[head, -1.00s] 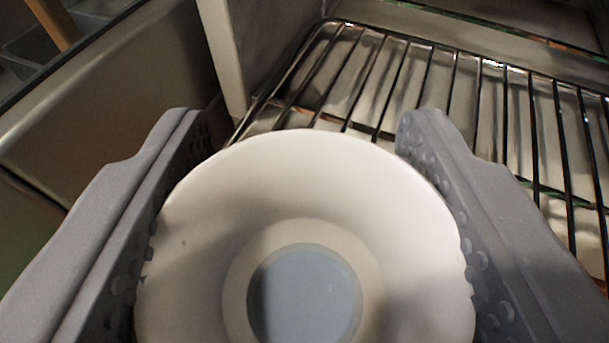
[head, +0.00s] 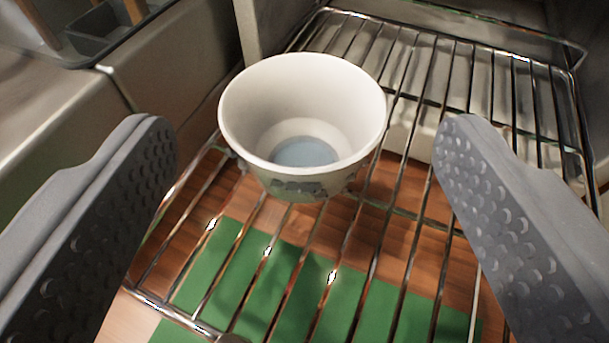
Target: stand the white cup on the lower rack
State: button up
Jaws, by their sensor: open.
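The white cup (head: 240,118) stands upright on the wire rack (head: 353,226), mouth up, with a blue-grey disc at its inner bottom and a dark pattern low on its outside. My gripper (head: 305,135) is open, its two grey dimpled fingers wide apart. The cup is beyond and between the fingertips, with clear gaps on both sides, and neither finger touches it. The cup's underside is hidden, and a second rack level cannot be made out.
A metal wall with a pale upright post (head: 247,30) stands close behind the cup at left. A dark tray (head: 95,30) is at the upper left. Bare rack lies right of the cup. Below the rack are a wooden surface and a green mat (head: 225,275).

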jog(key=shift+p+v, duration=0.5)
jog(key=shift+v, duration=2.2)
jog(key=d+r+y, duration=0.2)
jog(key=r, duration=0.8)
jog(key=d+r+y, duration=0.1)
jog(key=d+r, duration=0.2)
jog(key=r, duration=0.7)
jog(key=s+d+r+h, duration=0.2)
jog(key=s+d+r, duration=0.3)
jog(key=d+r, duration=0.2)
jog(key=s+d+r+h, duration=0.1)
jog(key=s+d+r, duration=0.5)
jog(key=d+r, duration=0.2)
jog(key=shift+d+r+m+t+h, duration=0.3)
jog(key=shift+d+t+h, duration=0.1)
jog(key=shift+d, duration=0.55)
